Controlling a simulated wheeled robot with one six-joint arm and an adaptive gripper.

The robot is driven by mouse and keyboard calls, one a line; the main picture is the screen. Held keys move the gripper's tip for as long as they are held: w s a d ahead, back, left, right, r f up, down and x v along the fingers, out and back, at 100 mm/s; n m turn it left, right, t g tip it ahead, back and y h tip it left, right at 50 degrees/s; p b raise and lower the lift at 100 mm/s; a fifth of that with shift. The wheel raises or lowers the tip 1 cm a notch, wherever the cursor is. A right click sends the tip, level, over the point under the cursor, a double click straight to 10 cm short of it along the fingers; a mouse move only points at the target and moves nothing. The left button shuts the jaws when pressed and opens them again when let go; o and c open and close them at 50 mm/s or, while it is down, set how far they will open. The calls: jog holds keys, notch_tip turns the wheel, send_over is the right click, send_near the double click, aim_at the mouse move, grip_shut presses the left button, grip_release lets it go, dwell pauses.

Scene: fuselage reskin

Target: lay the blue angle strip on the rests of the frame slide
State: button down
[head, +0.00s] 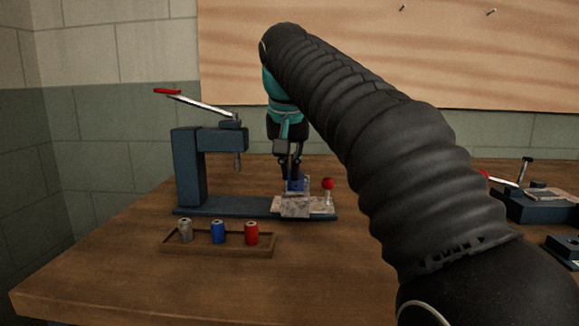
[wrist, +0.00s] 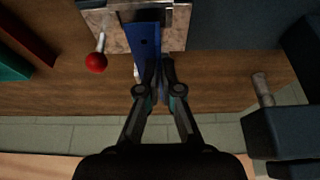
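My gripper (head: 292,173) points down over the frame slide (head: 291,208), a pale mottled plate on the blue press base. The blue angle strip (head: 297,185) shows at the fingertips, just above or on the slide. In the wrist view, the fingers (wrist: 160,66) are close together on the near part of the blue angle strip (wrist: 143,42). The strip's far end reaches over the gap between the mottled sides of the slide (wrist: 178,34), by a grey metal piece. Whether the strip touches the rests cannot be told.
A red ball knob (head: 328,183) stands at the slide's right; it also shows in the wrist view (wrist: 96,62). The blue lever press (head: 188,165) stands left. A wooden tray (head: 175,247) with grey, blue and red spools lies in front. Another fixture (head: 540,207) is at right.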

jog(key=shift+f+b, duration=0.4)
jog(key=shift+f, duration=0.3)
dwell(0.3)
jog(key=c, duration=1.2)
grip_release()
jog(key=shift+c, duration=0.2)
jog(key=shift+r, duration=0.1)
